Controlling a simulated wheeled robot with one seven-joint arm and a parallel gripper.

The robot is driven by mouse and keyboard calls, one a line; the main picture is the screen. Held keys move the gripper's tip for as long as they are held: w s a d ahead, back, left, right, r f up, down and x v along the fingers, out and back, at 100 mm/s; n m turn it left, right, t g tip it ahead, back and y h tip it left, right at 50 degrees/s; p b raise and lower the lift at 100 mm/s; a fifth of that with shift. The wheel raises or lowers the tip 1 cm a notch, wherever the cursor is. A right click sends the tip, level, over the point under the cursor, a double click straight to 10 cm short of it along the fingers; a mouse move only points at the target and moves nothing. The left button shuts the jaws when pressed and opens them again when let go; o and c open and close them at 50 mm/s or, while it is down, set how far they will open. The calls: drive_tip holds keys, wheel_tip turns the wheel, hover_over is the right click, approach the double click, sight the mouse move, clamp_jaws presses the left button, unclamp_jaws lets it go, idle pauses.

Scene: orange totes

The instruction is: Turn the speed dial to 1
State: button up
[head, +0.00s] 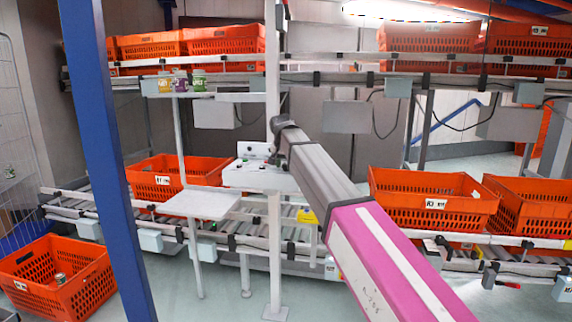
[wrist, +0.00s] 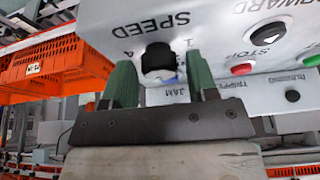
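The speed dial (wrist: 159,58) is a dark round knob under the word SPEED on a light grey control panel (wrist: 112,28). A "1" is printed at its right and another mark at its left. Its lower part looks pale and bluish, and its pointer direction cannot be told. My gripper (wrist: 161,75) has two green fingers apart, one on each side of the dial, with a small gap showing at the right; contact cannot be told. In the head view the control box (head: 237,177) stands on the conveyor frame; my arm's end is at it and the fingers are not clear.
Green, black and red buttons (wrist: 242,69) sit right of the dial. Below are the JAM and TRIPPED labels. A blue post (head: 103,150) and grey post (head: 273,225) stand near. Orange totes (head: 430,203) line the conveyors; a small white table (head: 202,204) is left of the box.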

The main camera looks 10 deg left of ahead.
drive_tip(key=c, duration=0.6)
drive_tip(key=n+y, duration=0.2)
drive_tip(key=n, duration=0.3)
drive_tip(key=shift+d+n, duration=0.1)
drive_tip(key=shift+n, duration=0.3)
drive_tip(key=n+g+y, duration=0.1)
drive_tip(key=n, duration=0.4)
drive_tip(key=shift+w+g+y, duration=0.1)
drive_tip(key=shift+g+y, duration=0.3)
drive_tip(key=n+g, duration=0.1)
drive_tip(key=n, duration=0.2)
drive_tip(key=n+g, duration=0.1)
drive_tip(key=n, duration=0.2)
drive_tip(key=shift+w+n+y, duration=0.15)
drive_tip(key=shift+n+y, duration=0.15)
drive_tip(key=shift+y, duration=0.1)
drive_tip(key=n+g, duration=0.1)
drive_tip(key=n, duration=0.2)
drive_tip(key=n+g, duration=0.1)
drive_tip(key=n, duration=0.2)
drive_tip(key=shift+g+h, duration=0.3)
drive_tip(key=shift+h, duration=0.1)
drive_tip(key=shift+n, duration=0.3)
drive_tip(key=o, duration=0.9)
